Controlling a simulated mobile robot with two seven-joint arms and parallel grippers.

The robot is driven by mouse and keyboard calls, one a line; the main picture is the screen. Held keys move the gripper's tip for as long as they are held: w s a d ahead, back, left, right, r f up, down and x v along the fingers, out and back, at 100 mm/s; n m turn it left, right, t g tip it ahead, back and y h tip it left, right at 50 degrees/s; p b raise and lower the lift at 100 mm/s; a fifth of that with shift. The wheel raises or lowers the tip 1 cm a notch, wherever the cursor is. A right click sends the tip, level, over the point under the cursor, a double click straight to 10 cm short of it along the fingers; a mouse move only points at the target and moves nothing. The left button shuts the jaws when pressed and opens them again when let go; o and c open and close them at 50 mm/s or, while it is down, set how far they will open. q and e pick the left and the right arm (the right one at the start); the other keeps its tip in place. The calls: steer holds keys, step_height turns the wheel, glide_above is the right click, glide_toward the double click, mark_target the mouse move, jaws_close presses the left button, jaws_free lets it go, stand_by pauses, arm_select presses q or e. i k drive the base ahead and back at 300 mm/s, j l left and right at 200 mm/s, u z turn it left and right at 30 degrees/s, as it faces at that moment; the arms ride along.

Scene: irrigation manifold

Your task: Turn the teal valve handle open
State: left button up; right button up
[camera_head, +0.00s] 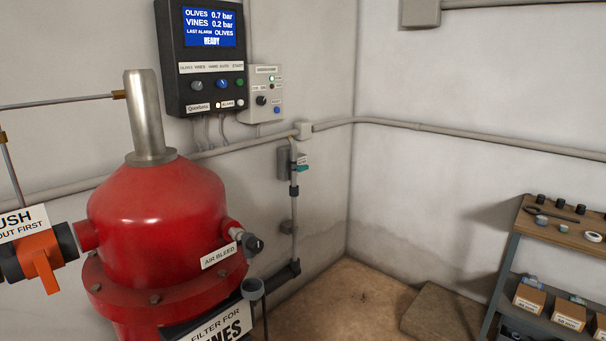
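No clear teal valve handle shows in the head view. A small teal patch (302,168) sits on a grey box on the back wall's vertical pipe; it is too small to tell whether it is a handle or a label. An orange valve handle (43,268) hangs at the far left under a sign whose visible part reads "USH" and "OUT FIRST". A small dark valve knob (253,244) stands by the "AIR BLEED" tag on the red filter tank (150,225). Neither of my grippers is in view.
A black control panel (203,100) with a blue screen and a smaller grey box (263,95) hang on the wall. A workbench (560,228) with tools and boxes stands at the right. A flat brown slab (440,312) lies on the floor.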

mark_target(300, 168)
steer(key=i+l, duration=0.2)
steer(key=i, duration=0.15)
steer(key=i+l, duration=0.2)
steer(key=i, duration=0.2)
steer(key=i+l, duration=0.1)
steer(key=l, duration=0.8)
steer(key=i+l+z, duration=0.1)
steer(key=i+l, duration=0.65)
steer(key=l, duration=0.15)
